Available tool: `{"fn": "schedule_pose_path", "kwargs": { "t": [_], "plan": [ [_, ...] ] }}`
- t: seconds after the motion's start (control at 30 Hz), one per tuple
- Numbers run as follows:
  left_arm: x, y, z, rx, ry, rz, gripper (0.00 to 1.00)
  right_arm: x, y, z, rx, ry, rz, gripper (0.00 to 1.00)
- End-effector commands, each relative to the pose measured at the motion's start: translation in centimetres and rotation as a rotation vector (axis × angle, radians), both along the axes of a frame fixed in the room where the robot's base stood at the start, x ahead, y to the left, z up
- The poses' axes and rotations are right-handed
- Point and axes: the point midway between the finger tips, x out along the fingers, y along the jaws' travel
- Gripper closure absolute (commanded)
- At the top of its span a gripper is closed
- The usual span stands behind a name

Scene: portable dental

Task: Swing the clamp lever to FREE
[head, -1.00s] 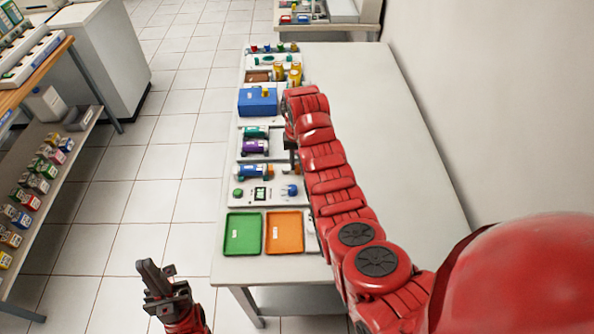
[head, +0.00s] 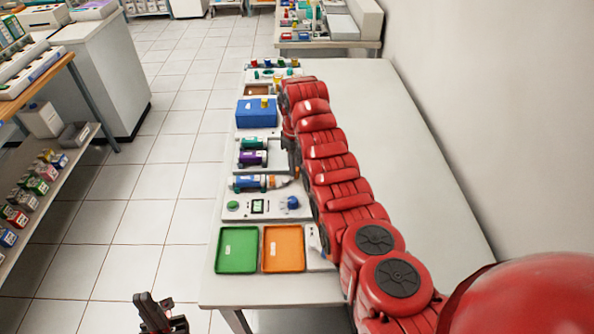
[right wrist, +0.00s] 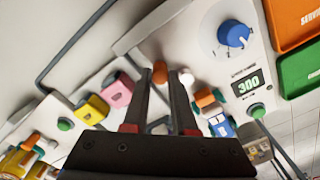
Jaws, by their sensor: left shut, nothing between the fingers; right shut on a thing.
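My right gripper (right wrist: 162,88) is shut in the right wrist view, with a small orange-brown knob (right wrist: 160,71) between its fingertips. This knob may be the end of the clamp lever; the rest of it is hidden and no FREE mark is legible. A pale round knob (right wrist: 186,76) sits just right of the fingertips. In the head view my right gripper (head: 295,170) is low over the table, beside the blue cylindrical device (head: 252,182), and mostly covered by my arm. My left gripper (head: 148,300) is shut and empty at the bottom, off the table.
A green tray (head: 237,232) and orange tray (head: 284,232) are at the table's near end. A blue box (head: 256,112) stands farther back. The table's right side (head: 385,140) is clear.

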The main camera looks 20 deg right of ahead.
Motion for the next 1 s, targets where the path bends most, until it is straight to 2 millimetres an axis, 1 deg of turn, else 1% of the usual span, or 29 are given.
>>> {"fn": "schedule_pose_path", "kwargs": {
  "t": [0.03, 0.23, 0.7, 0.73, 0.8, 0.9, 1.0],
  "plan": [
    [-0.01, 0.00, -0.34, 0.000, 0.000, 0.000, 1.00, 0.07, -0.02, -0.13, 0.000, 0.000, 0.016, 1.00],
    [-0.01, 0.00, -0.64, 0.000, 0.000, 0.000, 1.00, 0.23, 0.09, -0.08, -0.001, 0.001, 0.066, 1.00],
    [0.00, 0.00, -0.67, 0.000, 0.000, 0.000, 1.00, 0.28, 0.14, -0.01, 0.000, 0.000, 0.079, 1.00],
    [0.00, 0.00, -0.67, 0.000, 0.000, 0.000, 1.00, 0.28, 0.14, -0.01, 0.000, 0.000, 0.079, 0.73],
    [0.00, 0.00, -0.68, 0.000, 0.000, 0.000, 1.00, 0.29, 0.14, 0.00, 0.000, 0.000, 0.079, 0.60],
    [0.00, 0.00, -0.67, 0.000, 0.000, 0.000, 1.00, 0.29, 0.13, 0.01, 0.000, 0.000, 0.078, 0.45],
    [0.00, 0.00, -0.67, 0.000, 0.000, 0.000, 1.00, 0.29, 0.13, 0.01, 0.000, 0.000, 0.078, 0.45]
  ]
}}
